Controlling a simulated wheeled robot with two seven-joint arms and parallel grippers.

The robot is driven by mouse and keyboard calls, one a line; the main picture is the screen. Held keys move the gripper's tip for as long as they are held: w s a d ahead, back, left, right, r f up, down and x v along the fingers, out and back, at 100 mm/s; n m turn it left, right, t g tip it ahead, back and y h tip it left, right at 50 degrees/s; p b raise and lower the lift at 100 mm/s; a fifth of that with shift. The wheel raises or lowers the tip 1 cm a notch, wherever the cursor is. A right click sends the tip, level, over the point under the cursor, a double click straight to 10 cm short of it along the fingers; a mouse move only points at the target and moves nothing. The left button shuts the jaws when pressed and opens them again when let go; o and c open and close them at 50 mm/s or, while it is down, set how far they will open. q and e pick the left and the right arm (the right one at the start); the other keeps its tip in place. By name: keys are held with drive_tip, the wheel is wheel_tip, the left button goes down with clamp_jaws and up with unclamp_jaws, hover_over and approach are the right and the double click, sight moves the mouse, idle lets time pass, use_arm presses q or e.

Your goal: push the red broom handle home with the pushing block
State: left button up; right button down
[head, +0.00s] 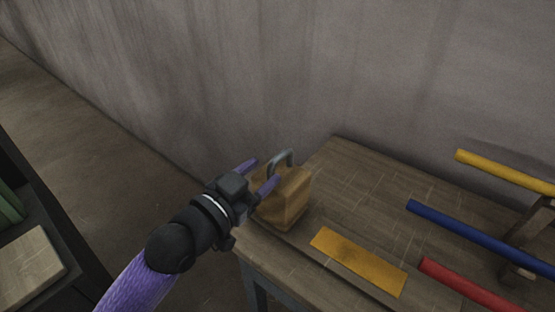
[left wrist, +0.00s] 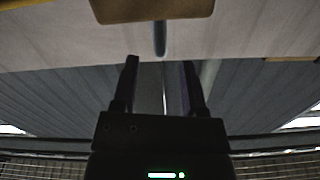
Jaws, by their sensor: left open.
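The pushing block (head: 286,199) is a brown wooden block with a grey metal handle (head: 281,163) on top, standing at the left end of the wooden table. In the left wrist view the block (left wrist: 150,10) is at the top, with its handle (left wrist: 160,38) pointing toward the fingers. My left gripper (head: 259,177) is open at the handle, its purple fingers on either side of it in the head view. In the left wrist view the handle is just ahead of the gap between the fingertips. The red broom handle (head: 475,288) lies at the lower right, its near end visible. My right gripper is out of view.
A blue handle (head: 470,232) and a yellow handle (head: 505,173) lie beyond the red one, by a wooden support (head: 527,225). A flat yellow-orange strip (head: 358,261) lies on the table (head: 350,170) between block and handles. A wall stands behind.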

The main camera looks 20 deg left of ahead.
sight(276, 157)
use_arm(q)
drive_tip(key=b+x, duration=0.1)
drive_tip(key=x, duration=0.3)
drive_tip(key=shift+w+f, duration=0.1)
drive_tip(key=shift+w, duration=0.05)
drive_tip(key=shift+w+d, duration=0.15)
drive_tip(key=shift+w, duration=0.2)
drive_tip(key=c, duration=0.7)
clamp_jaws()
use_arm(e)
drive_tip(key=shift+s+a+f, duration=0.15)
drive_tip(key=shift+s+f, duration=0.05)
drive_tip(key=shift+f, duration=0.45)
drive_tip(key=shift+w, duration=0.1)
